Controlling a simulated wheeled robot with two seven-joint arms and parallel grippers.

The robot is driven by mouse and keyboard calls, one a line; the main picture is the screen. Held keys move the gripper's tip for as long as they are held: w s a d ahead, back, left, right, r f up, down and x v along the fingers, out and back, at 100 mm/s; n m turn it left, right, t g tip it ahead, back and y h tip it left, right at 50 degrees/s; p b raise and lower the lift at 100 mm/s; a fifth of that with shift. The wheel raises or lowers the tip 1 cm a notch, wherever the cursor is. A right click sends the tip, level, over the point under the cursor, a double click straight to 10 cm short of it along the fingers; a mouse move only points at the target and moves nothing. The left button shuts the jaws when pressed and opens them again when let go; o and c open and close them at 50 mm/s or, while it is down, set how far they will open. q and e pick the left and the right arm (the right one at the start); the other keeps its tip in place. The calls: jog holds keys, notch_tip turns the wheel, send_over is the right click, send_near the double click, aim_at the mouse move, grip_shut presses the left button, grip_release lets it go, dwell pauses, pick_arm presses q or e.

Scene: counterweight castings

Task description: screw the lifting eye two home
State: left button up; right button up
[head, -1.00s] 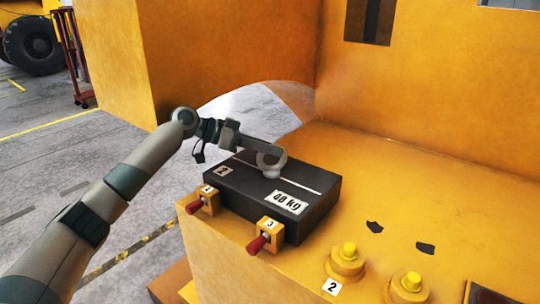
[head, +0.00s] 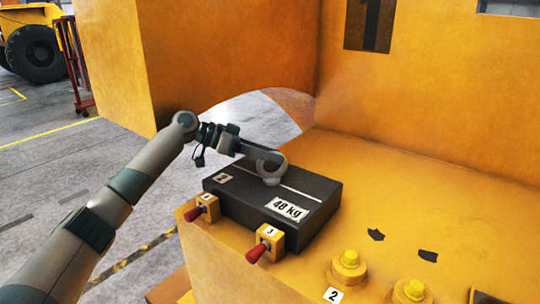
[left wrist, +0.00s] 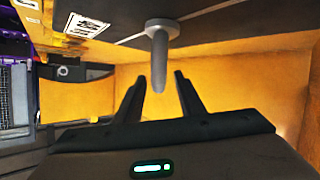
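A grey lifting eye (head: 271,178) stands upright on top of a dark block (head: 316,219) that carries a "48 kg" label. In the left wrist view the eye (left wrist: 160,65) shows edge-on as a grey bar with a round collar against the block. My left gripper (head: 272,158) reaches over the block at the eye's ring. In the left wrist view its two fingers (left wrist: 161,77) are apart, one on each side of the ring, with a gap on both sides. Whether the collar sits fully flush on the block cannot be told. My right gripper is not in view.
Two yellow toggle boxes with red levers, one on the left (head: 207,206) and one nearer (head: 271,240), stand along the block's front. Yellow knobs (head: 349,266) stand at right on the yellow deck (head: 400,215). A tall yellow wall (head: 430,100) rises behind.

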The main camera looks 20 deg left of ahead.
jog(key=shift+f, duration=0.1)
